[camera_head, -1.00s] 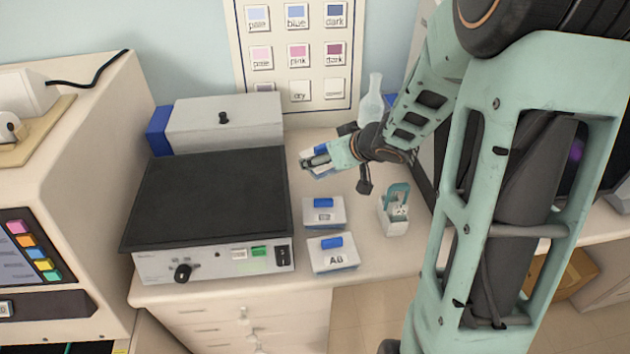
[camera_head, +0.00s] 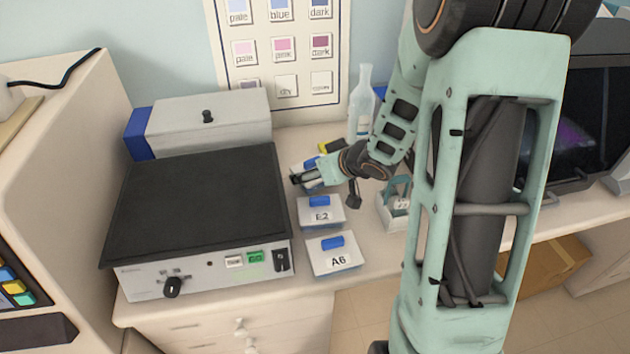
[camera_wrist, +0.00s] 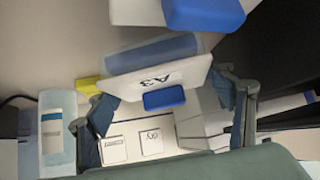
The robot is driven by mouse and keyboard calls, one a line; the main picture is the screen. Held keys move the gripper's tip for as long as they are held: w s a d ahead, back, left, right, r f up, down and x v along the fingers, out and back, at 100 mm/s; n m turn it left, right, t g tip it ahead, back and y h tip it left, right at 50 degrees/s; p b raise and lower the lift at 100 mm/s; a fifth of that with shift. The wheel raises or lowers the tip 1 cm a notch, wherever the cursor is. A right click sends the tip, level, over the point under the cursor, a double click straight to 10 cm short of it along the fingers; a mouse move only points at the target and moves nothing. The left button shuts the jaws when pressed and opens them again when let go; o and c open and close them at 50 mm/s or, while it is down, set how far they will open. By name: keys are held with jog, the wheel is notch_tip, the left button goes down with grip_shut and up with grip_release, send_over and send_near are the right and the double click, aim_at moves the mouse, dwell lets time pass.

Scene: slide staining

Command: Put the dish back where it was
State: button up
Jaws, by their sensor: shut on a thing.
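The dish labelled A3 is a white, lidded box with a blue knob. It shows in the wrist view (camera_wrist: 140,80), tilted in the picture between my two fingers. In the head view only part of this dish (camera_head: 297,168) shows beside my gripper (camera_head: 304,180), which is shut on it, behind the E2 dish. Whether its underside touches the bench is hidden. The E2 dish (camera_head: 320,213) and the A6 dish (camera_head: 334,260) stand in front of it on the bench, each with a blue knob. A blue-knobbed dish (camera_wrist: 205,12) also shows at the top of the wrist view.
A black-topped instrument (camera_head: 200,205) stands close on the left, with a grey box (camera_head: 215,125) behind. A glass bottle (camera_head: 361,110) and a yellow item (camera_head: 332,147) are behind my gripper. A small handled holder (camera_head: 394,210) stands right of the dishes. A monitor (camera_head: 580,110) is farther right.

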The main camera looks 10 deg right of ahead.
jog(key=shift+f, duration=1.1)
jog(key=shift+f+b, duration=0.15)
jog(key=shift+b, duration=0.15)
jog(key=o, duration=1.4)
jog(key=shift+o, duration=0.2)
jog(key=shift+r, duration=0.2)
jog(key=p+v, duration=0.4)
jog(key=v, duration=0.7)
jog(key=shift+s+r, duration=0.1)
jog(key=shift+r, duration=0.1)
jog(key=shift+s+r, duration=0.1)
jog(key=shift+s, duration=0.1)
